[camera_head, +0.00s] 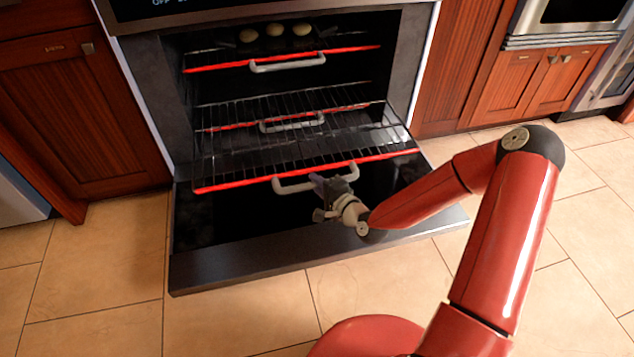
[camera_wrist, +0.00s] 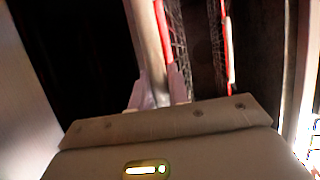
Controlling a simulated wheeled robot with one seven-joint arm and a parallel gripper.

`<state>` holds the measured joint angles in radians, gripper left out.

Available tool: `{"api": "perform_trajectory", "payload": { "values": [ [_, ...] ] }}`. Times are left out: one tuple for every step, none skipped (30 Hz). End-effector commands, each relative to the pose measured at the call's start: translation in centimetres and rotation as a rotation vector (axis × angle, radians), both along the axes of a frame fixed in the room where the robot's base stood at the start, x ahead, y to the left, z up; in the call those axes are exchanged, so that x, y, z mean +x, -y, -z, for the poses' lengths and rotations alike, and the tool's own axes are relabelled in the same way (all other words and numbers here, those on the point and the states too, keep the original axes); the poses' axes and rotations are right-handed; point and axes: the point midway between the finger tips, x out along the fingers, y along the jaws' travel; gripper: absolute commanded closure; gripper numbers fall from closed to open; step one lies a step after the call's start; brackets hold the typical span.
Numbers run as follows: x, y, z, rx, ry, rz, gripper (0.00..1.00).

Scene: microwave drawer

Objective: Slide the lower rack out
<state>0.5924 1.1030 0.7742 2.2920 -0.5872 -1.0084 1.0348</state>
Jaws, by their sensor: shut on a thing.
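The lower rack (camera_head: 306,172) is a dark wire rack with a red front bar. It stands out of the oven, over the open door, farther forward than the racks above. A pale curved handle (camera_head: 290,187) is on its front. My gripper (camera_head: 322,186) is at the right part of this handle. In the wrist view, my gripper (camera_wrist: 158,92) is shut with its pale fingers on either side of the handle bar (camera_wrist: 148,42). The rack's red bar (camera_wrist: 163,32) shows just beside the handle. The gripped part of the handle is partly hidden by the fingers.
The oven door (camera_head: 240,260) is folded down below the rack. A middle rack (camera_head: 240,112) and a top rack (camera_head: 345,50) with several round pale items (camera_head: 275,30) are farther in. Wooden cabinets (camera_head: 75,125) flank the oven. The tiled floor (camera_head: 90,280) in front is clear.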

Motion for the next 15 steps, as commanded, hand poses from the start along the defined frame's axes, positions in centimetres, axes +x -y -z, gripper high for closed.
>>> {"api": "perform_trajectory", "payload": {
  "values": [
    [0.05,0.06,0.06,-0.001,-0.001,0.002,1.00],
    [0.05,0.06,0.06,-0.001,-0.001,0.002,1.00],
    [0.06,0.06,0.06,-0.001,-0.001,0.002,1.00],
    [0.06,0.06,0.06,-0.001,-0.001,0.002,1.00],
    [0.06,0.06,0.06,-0.001,-0.001,0.002,0.78],
    [0.06,0.06,0.05,-0.001,-0.001,0.002,0.73],
    [0.06,0.05,0.05,-0.001,-0.001,0.002,0.69],
    [0.06,0.05,0.05,-0.001,-0.001,0.001,0.65],
    [0.06,0.04,0.04,-0.001,-0.001,0.001,0.60],
    [0.05,0.03,0.04,-0.001,-0.001,0.001,0.60],
    [0.06,0.03,0.03,-0.001,-0.001,0.001,0.60],
    [0.06,0.03,0.03,0.000,0.000,0.001,0.60],
    [0.05,0.02,0.03,0.000,0.000,0.001,0.60],
    [0.05,0.02,0.02,0.000,0.000,0.001,0.60],
    [0.05,0.02,0.02,0.000,0.000,0.001,0.60]
  ]
}}
